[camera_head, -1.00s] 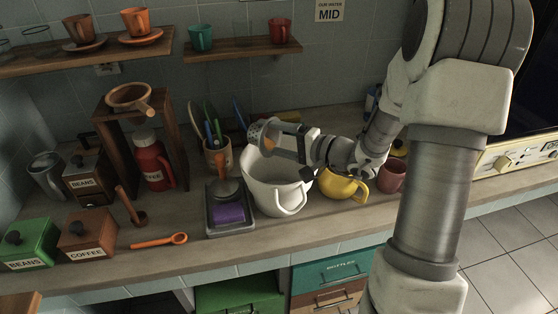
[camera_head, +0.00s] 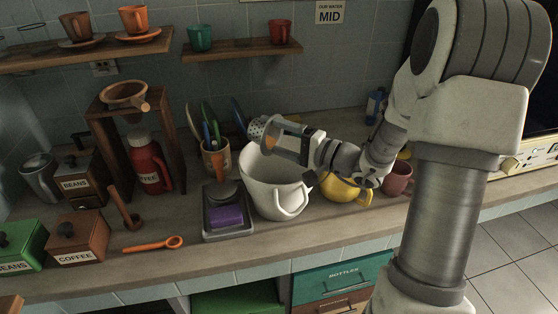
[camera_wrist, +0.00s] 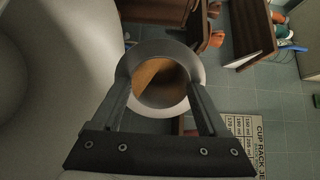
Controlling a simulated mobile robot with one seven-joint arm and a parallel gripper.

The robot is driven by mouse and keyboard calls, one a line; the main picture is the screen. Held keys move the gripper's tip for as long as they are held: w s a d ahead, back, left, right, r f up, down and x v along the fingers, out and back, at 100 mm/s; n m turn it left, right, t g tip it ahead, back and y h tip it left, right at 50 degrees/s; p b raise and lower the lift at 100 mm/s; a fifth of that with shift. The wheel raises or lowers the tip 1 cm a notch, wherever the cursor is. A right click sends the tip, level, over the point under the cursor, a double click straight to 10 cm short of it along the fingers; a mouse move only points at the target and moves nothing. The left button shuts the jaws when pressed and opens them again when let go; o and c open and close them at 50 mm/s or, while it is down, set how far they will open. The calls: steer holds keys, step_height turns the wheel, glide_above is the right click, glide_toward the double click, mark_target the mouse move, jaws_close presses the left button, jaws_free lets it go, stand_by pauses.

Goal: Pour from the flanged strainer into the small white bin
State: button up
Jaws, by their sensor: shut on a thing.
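The flanged strainer (camera_head: 257,127) is pale with a perforated wall and is held tilted above the back rim of the small white bin (camera_head: 262,167). My gripper (camera_head: 285,140) is shut on it, coming from the right. In the wrist view my gripper's fingers (camera_wrist: 162,105) flank the strainer's pale round rim (camera_wrist: 126,72), with brown-orange (camera_wrist: 160,80) showing inside; I cannot tell whether that is contents. The bin stands upright on the counter, its handle toward the front. The bin's floor is hidden in the head view.
A scale (camera_head: 228,228) with a purple block stands just left of the bin, and a utensil pot (camera_head: 216,158) is behind it. A yellow cup (camera_head: 345,190) and a dark red cup (camera_head: 398,180) stand right of the bin. A wooden shelf (camera_head: 240,50) hangs above.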

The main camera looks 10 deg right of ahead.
steer(key=shift+s+d+r+t+y+b, duration=0.2)
steer(key=shift+r+t+y+b, duration=0.3)
steer(key=shift+b, duration=1)
steer(key=shift+r, duration=0.4)
steer(key=shift+s+d+r+t+y+b, duration=0.15)
steer(key=shift+r+t+y+b, duration=0.45)
steer(key=shift+r+b, duration=0.5)
steer(key=shift+s+d+r+t+y+b, duration=0.1)
steer(key=shift+r+t+y+b, duration=0.35)
steer(key=shift+b, duration=0.45)
